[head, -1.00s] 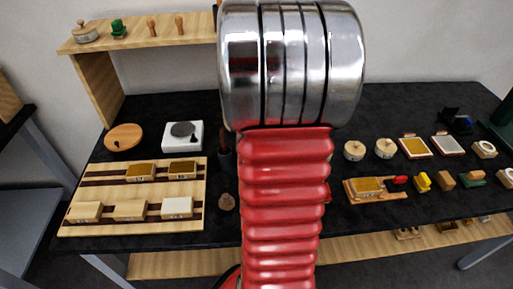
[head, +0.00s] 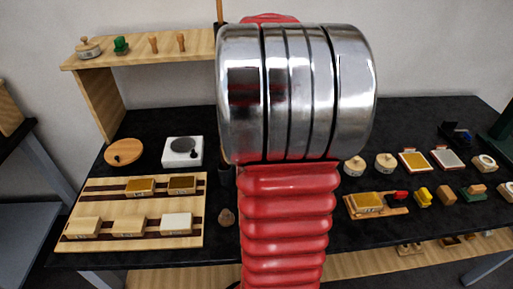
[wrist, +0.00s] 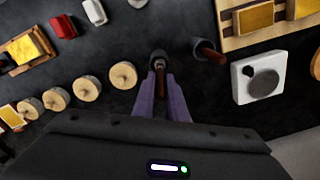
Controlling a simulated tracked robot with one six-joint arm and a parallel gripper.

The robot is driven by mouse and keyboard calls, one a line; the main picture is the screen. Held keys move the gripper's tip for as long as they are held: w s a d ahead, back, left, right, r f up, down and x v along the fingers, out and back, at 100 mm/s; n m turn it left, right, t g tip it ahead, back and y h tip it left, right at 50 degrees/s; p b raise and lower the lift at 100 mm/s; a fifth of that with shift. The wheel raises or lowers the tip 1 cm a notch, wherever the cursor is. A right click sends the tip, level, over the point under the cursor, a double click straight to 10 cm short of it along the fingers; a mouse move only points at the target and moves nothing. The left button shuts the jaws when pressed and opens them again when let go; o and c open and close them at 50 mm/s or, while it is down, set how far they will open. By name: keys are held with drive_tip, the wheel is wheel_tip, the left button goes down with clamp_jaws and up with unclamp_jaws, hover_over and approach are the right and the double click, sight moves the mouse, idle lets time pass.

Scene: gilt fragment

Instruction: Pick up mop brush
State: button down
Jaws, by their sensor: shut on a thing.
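My gripper (wrist: 162,90) shows in the wrist view with its two purple fingers shut on a brown upright handle (wrist: 160,79), which I take to be the mop brush. A dark round shape, perhaps a cup, surrounds its far end; I cannot tell whether the brush is still inside it. Just right stands a dark cup (wrist: 202,48) with another reddish-brown handle (wrist: 211,54), apart from my fingers. In the head view my chrome and red arm hides the gripper and the held brush. The brush hair cannot be made out.
In the head view a wooden tray (head: 190,217) with several blocks lies at the left, below a white scale (head: 182,152). Round lidded pots (head: 384,162) and small blocks fill the right side. A wooden shelf (head: 145,50) stands at the back. A small brown lump (head: 226,217) lies near the front.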

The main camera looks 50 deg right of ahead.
drive_tip(key=shift+r, duration=2.3)
